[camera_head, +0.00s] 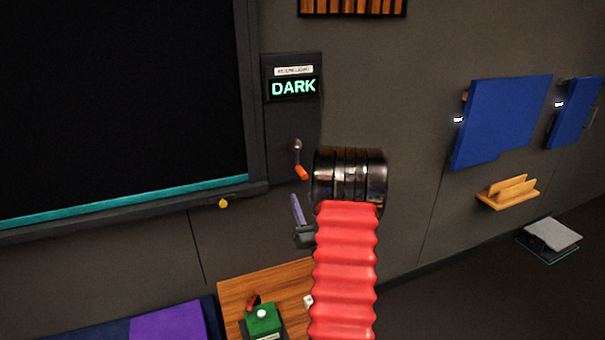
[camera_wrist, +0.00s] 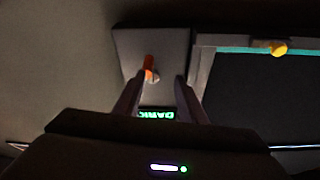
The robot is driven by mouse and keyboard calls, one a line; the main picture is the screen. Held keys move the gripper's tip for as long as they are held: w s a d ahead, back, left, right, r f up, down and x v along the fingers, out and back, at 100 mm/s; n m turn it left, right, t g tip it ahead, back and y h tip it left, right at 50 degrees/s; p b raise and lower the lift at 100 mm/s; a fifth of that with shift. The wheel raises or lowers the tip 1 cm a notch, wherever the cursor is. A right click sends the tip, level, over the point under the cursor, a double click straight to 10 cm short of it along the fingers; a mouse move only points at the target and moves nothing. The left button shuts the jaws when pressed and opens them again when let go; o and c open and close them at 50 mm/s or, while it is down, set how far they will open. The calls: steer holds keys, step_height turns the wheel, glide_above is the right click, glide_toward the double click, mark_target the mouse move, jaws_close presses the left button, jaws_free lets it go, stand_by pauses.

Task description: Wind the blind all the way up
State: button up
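A black blind or dark pane (camera_head: 110,100) fills the frame at the left; a teal strip (camera_head: 100,211) runs along its lower edge. Right of it, a wall panel carries a display (camera_head: 293,87) reading DARK and, below, a crank with an orange handle (camera_head: 301,172). My gripper (camera_head: 296,199) is below the crank, partly hidden by my red arm. In the wrist view my gripper (camera_wrist: 159,76) is open and empty, its fingers apart. The orange handle (camera_wrist: 149,64) shows between and just beyond the fingertips; I cannot tell whether they touch it.
A yellow knob (camera_head: 223,203) is on the frame's bottom sill. A wooden table (camera_head: 240,293) below holds a green box (camera_head: 262,320). Blue panels (camera_head: 505,118) and a wooden shelf (camera_head: 508,194) are on the right wall. Floor at the right is mostly clear.

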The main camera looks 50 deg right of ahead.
mark_target(302, 173)
steer(key=s, duration=0.2)
steer(key=s+d+f, duration=0.1)
steer(key=shift+m+t+h, duration=0.3)
steer(key=shift+h, duration=0.1)
steer(key=shift+w+d, duration=0.1)
steer(key=x, duration=1.3)
steer(key=shift+w+d+r, duration=0.1)
steer(key=shift+w+d, duration=0.05)
steer(key=shift+d, duration=0.05)
steer(key=shift+c, duration=0.2)
jaws_close()
